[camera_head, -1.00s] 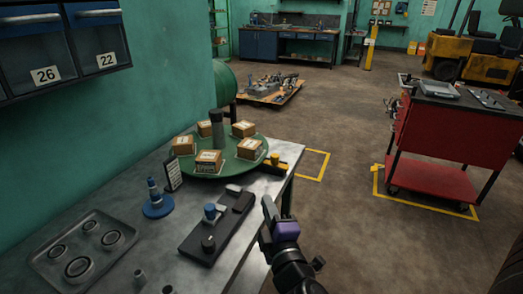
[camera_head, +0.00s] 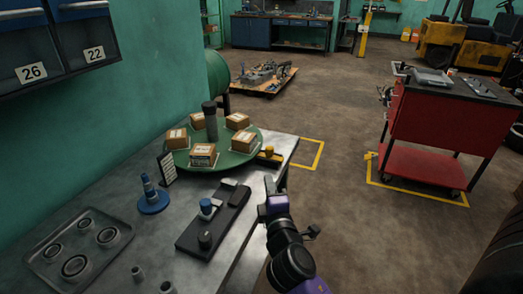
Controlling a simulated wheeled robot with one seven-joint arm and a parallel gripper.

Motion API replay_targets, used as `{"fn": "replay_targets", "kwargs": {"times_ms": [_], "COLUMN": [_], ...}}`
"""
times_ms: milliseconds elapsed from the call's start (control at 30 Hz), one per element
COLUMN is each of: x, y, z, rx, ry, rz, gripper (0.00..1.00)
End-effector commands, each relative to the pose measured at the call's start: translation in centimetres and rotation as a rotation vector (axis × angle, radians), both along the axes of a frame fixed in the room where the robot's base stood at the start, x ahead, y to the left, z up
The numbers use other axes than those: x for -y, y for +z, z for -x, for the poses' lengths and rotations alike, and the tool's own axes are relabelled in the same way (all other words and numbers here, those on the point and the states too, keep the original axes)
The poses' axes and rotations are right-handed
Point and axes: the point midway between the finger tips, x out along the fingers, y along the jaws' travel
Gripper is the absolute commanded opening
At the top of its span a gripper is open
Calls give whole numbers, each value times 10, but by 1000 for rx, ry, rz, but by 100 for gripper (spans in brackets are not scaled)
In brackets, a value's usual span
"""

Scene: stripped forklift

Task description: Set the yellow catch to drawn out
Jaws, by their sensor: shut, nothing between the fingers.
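The yellow catch (camera_head: 268,151) is a small yellow knob on a dark and yellow block at the right edge of the green turntable (camera_head: 215,162). Its exact setting is too small to tell. My gripper (camera_head: 270,183) is shut and empty. In the picture it sits just below the catch, over the right edge of the metal table, apart from the catch. Several cardboard boxes (camera_head: 203,154) stand on the turntable around a dark central post (camera_head: 210,120).
A dark plate (camera_head: 214,218) with a blue-topped knob lies on the table (camera_head: 135,215), left of my gripper. A blue stepped piece (camera_head: 152,197) and a tray of rings (camera_head: 38,250) are farther left.

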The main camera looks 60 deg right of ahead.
Motion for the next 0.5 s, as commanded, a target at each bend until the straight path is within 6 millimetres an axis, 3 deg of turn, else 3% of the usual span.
{"fn": "replay_targets", "kwargs": {"times_ms": [500], "x": [86], "y": [3], "z": [-60], "rx": [3], "ry": [-1], "rz": [0], "gripper": [0]}}
